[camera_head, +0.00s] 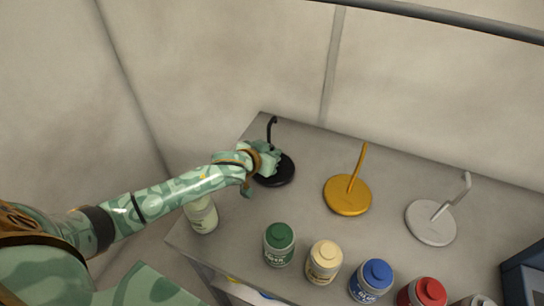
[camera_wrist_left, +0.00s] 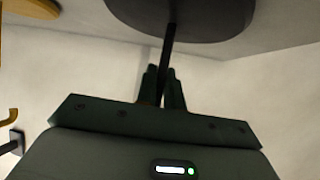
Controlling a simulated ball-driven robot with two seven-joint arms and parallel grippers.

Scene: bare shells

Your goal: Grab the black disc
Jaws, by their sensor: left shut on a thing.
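The black disc (camera_head: 283,172) is at the far left part of the grey table (camera_head: 300,205), with a thin black stem rising from it to a hooked top. My left gripper (camera_head: 270,158) is at the stem, above the disc, and hides part of both. In the left wrist view the disc (camera_wrist_left: 185,12) shows at the top edge, and its stem (camera_wrist_left: 169,48) runs between the fingers of my left gripper (camera_wrist_left: 162,80), which are shut on it. I cannot tell whether the disc touches the table. My right gripper is not in view.
A yellow disc (camera_head: 347,197) and a pale grey disc (camera_head: 430,224), both with stems, stand to the right. Bottles with green (camera_head: 279,244), cream (camera_head: 324,261), blue (camera_head: 371,281) and red (camera_head: 423,294) tops line the front. A pale bottle (camera_head: 203,216) stands below my forearm. A wall is behind.

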